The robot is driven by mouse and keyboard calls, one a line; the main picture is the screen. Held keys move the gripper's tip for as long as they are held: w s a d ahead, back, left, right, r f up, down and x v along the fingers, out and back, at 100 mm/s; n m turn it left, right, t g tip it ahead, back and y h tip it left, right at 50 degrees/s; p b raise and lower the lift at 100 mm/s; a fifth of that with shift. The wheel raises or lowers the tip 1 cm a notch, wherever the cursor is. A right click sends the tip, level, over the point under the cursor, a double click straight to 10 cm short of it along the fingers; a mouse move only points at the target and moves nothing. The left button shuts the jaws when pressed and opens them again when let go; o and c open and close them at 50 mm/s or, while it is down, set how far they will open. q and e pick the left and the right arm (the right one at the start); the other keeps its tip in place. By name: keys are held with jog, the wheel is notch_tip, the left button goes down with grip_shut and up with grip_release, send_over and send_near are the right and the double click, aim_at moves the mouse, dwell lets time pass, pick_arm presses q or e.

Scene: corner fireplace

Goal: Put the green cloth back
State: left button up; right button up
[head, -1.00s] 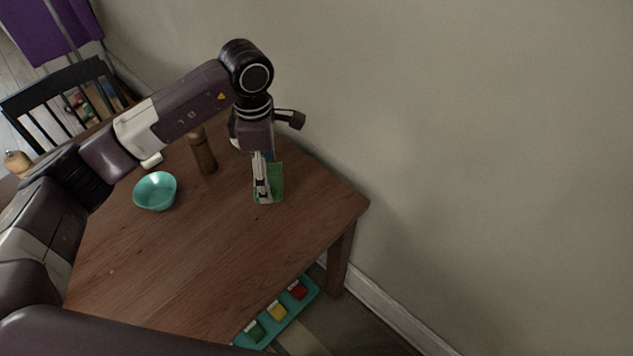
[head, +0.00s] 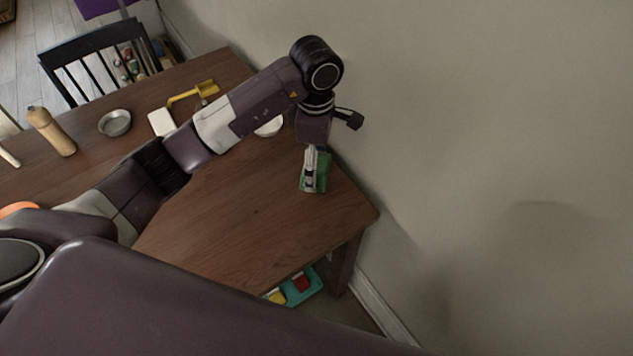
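My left gripper (head: 309,184) points down above the right end of the wooden table (head: 235,210), close to the wall. Its fingers look shut on the green cloth (head: 325,172), which shows beside and behind them. The exact grip is partly hidden by the fingers. Whether the cloth touches the tabletop is hard to tell. A teal tray (head: 318,286) sits low beyond the table's front edge, with a red item (head: 301,282) and a yellow item (head: 276,296) in it. My own arm hides the rest of the tray. My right gripper is not in view.
A metal bowl (head: 115,123), a wooden bottle-shaped thing (head: 52,132), a white block (head: 162,121), a yellow utensil (head: 195,93) and a partly hidden white dish (head: 269,127) are on the table. A black chair (head: 98,58) stands behind. The front right tabletop is clear.

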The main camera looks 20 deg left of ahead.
pick_arm(q)
send_over(316, 194)
notch_tip(316, 194, down, 4)
jog(key=shift+f, duration=0.1)
notch_tip(316, 194, down, 4)
jog(key=shift+f+p, duration=0.2)
jog(key=shift+p, duration=0.3)
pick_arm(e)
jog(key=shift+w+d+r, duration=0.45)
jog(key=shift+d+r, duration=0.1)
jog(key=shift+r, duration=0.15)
pick_arm(q)
jog(key=shift+f, duration=0.25)
jog(key=o, duration=1.1)
jog(key=shift+o, duration=0.2)
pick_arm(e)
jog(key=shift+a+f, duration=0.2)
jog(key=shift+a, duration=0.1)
pick_arm(q)
jog(key=shift+r, duration=0.15)
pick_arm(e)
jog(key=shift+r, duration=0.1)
